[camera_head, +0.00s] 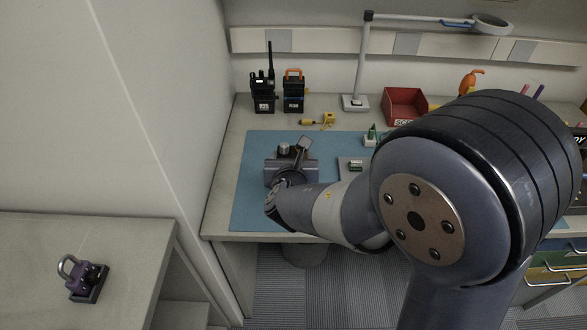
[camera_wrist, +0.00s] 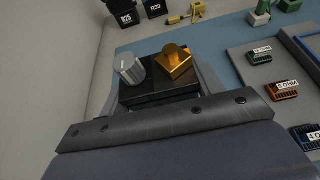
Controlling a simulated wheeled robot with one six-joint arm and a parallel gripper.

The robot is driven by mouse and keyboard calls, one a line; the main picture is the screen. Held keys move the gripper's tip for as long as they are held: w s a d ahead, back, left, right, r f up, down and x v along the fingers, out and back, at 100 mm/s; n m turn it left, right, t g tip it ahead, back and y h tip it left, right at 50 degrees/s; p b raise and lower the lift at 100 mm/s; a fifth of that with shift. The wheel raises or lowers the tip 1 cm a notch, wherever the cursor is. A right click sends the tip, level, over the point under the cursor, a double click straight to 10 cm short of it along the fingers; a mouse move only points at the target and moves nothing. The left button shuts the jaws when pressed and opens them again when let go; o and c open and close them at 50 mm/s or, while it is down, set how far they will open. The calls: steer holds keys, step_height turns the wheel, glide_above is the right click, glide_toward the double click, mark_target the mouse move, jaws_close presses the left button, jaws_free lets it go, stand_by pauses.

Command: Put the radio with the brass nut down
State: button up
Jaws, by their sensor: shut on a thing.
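The radio (camera_wrist: 158,92) is a black box whose top carries a ribbed silver knob (camera_wrist: 129,68) and a gold-coloured brass nut (camera_wrist: 174,61). My gripper (camera_head: 291,164) is shut on it, with grey jaws at its two sides in the wrist view. In the head view the gripper and arm hide most of the radio; the silver knob (camera_head: 284,149) shows above the jaws. The gripper is over the left part of the blue mat (camera_head: 255,150) on the bench. I cannot tell whether the radio touches the mat.
A black radio (camera_head: 263,92) with an antenna and an orange-handled black unit (camera_head: 293,92) stand behind the mat. A yellow item (camera_head: 327,120), lamp base (camera_head: 355,103) and red bin (camera_head: 404,106) are beyond. A grey tray (camera_head: 346,177) lies right. A purple device (camera_head: 83,278) sits on the left counter.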

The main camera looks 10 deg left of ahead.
steer(key=shift+f, duration=1.45)
steer(key=shift+f+b, duration=0.2)
steer(key=shift+b, duration=0.2)
steer(key=o, duration=1.2)
steer(key=shift+r, duration=0.1)
steer(key=shift+r+p, duration=0.15)
steer(key=shift+p, duration=0.15)
steer(key=v, duration=1.2)
